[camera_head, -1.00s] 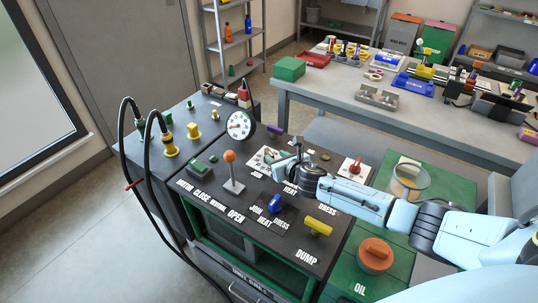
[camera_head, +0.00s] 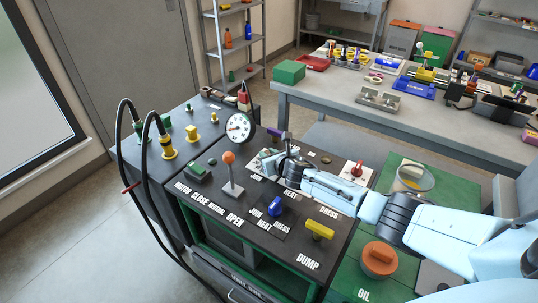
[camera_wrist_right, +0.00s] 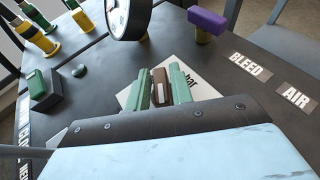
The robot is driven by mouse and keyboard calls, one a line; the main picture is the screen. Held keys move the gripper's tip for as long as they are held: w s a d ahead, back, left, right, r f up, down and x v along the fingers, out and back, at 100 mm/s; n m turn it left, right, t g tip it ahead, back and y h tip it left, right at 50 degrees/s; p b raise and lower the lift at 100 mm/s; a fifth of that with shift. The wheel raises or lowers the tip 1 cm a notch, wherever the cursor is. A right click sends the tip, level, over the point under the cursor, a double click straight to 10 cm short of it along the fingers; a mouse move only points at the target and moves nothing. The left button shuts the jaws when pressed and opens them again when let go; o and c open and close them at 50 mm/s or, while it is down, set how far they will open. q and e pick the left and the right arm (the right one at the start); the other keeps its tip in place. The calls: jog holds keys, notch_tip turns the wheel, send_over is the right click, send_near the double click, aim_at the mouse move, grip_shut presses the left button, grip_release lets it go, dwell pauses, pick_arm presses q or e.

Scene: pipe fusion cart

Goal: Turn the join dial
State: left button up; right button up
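My right gripper (camera_head: 280,154) is over a white plate (camera_head: 258,165) on the dark cart top, behind the blue selector knob (camera_head: 275,206) with its JOIN, HEAT and DRESS labels. In the right wrist view the green fingers (camera_wrist_right: 162,88) stand on either side of a small brown knob (camera_wrist_right: 160,88) with a pale mark, above the white plate (camera_wrist_right: 200,86) lettered "bar". The fingers are close to the knob's sides. I cannot tell whether they press on it. The gripper hides much of the plate in the head view. My left gripper is not in view.
A round gauge (camera_head: 239,128) and an orange-topped lever (camera_head: 231,172) stand left of the gripper. A yellow DUMP handle (camera_head: 319,230), a red knob (camera_head: 357,168) and a purple knob (camera_head: 274,135) are also close. Black hoses (camera_head: 145,160) hang at the cart's left.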

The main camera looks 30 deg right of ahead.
grip_shut()
jog(key=shift+m+h, duration=0.3)
jog(key=shift+h, duration=0.1)
jog(key=m+h, duration=0.2)
jog(key=m+g+h+b, duration=0.1)
jog(key=m+h, duration=0.1)
jog(key=h, duration=0.1)
jog(key=shift+a+m+g, duration=0.1)
jog(key=shift+m+g, duration=0.2)
jog(key=m+g+h+b, duration=0.1)
jog(key=m+h, duration=0.1)
jog(key=shift+m+g+h, duration=0.3)
jog(key=shift+m+g+h+b, duration=0.4)
jog(key=shift+m+h+b, duration=0.1)
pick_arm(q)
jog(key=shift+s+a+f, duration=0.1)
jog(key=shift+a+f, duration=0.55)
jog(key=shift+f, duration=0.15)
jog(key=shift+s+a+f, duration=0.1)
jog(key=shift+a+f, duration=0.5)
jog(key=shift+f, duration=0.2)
pick_arm(e)
jog(key=shift+m+h, duration=0.3)
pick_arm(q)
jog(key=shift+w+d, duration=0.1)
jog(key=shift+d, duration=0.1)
